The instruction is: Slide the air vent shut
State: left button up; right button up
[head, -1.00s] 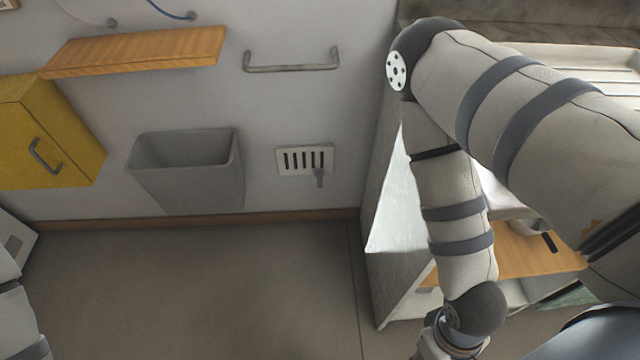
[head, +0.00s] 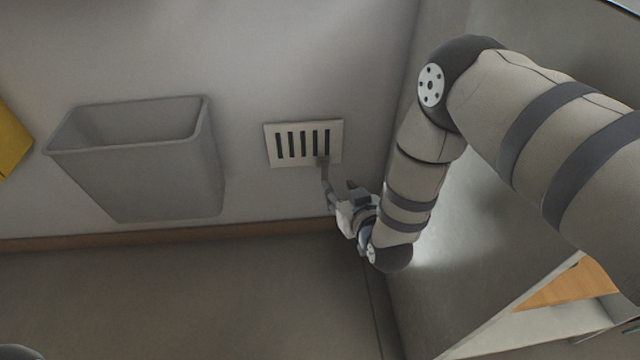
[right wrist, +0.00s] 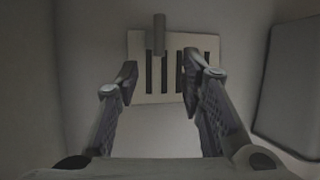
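The air vent (head: 296,142) is a pale plate on the wall with several dark upright slots showing. A small grey slider tab (head: 323,163) sticks out near its lower right. My right gripper (head: 341,193) is just below and right of the tab, pointing at the wall. In the right wrist view the vent (right wrist: 140,58) appears turned over, with the tab (right wrist: 158,35) at its upper left. There the right gripper (right wrist: 160,65) is open, its fingers apart with nothing held between them, and the tab shows beyond the gap. My left gripper is not in view.
A grey open bin (head: 140,160) hangs on the wall left of the vent; it also shows at the right of the right wrist view (right wrist: 293,90). A grey cabinet side (head: 480,220) stands right of my right forearm. The floor (head: 180,300) below is clear.

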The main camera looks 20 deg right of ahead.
aim_at(326, 169)
jog(key=b+x, duration=0.1)
jog(key=x, duration=0.3)
jog(key=b+x, duration=0.2)
jog(key=x, duration=0.1)
jog(key=b+x, duration=0.2)
jog(key=x, duration=0.2)
jog(key=shift+w+d+r, duration=0.15)
jog(key=shift+w, duration=0.3)
jog(key=shift+w+b, duration=0.3)
jog(key=shift+w, duration=0.2)
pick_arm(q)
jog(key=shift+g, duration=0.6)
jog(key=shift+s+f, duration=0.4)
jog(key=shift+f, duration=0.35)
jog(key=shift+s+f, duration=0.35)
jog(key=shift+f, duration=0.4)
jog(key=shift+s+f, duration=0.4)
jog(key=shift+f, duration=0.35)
pick_arm(e)
grip_shut()
